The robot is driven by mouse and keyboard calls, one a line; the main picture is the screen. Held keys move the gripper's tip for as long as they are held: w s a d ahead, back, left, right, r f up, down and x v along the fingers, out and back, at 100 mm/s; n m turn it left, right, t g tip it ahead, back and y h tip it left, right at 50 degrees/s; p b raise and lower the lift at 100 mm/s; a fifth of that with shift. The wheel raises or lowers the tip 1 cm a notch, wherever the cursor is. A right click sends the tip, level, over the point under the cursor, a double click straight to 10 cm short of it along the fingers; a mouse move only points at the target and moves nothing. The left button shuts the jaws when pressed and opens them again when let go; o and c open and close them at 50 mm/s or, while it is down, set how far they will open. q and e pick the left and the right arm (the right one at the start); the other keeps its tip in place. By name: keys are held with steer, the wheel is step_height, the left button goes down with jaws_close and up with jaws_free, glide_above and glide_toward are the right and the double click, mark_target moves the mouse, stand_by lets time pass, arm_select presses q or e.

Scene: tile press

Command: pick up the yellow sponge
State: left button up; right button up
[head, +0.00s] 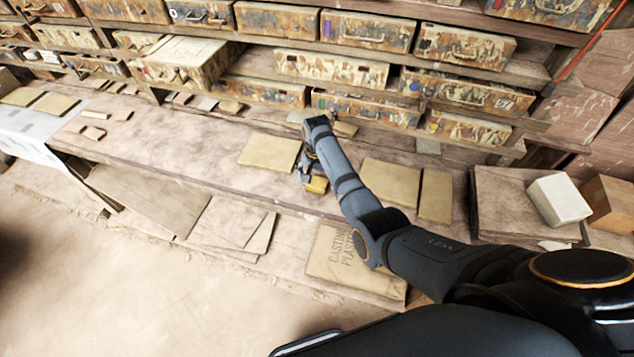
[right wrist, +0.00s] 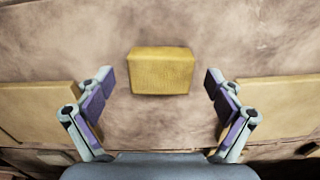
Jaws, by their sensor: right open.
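The yellow sponge (right wrist: 160,72) lies on the wooden bench, centred ahead of my right gripper in the right wrist view. In the head view the sponge (head: 318,186) shows partly behind my right gripper (head: 306,178). My right gripper (right wrist: 160,88) is open, with its purple-padded fingers spread wider than the sponge. The fingers are to either side of it in the picture and do not touch it. My left gripper is not in view.
Flat tan tiles lie on the bench (head: 190,150) left (head: 270,152) and right (head: 390,182) of my right gripper. Shelves of worn drawers (head: 330,68) rise behind. A white block (head: 559,199) stands at right. A plaster bag (head: 340,262) lies on the lower shelf.

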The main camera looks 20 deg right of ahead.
steer(key=shift+f, duration=0.6)
steer(key=c, duration=1)
steer(key=shift+r, duration=0.15)
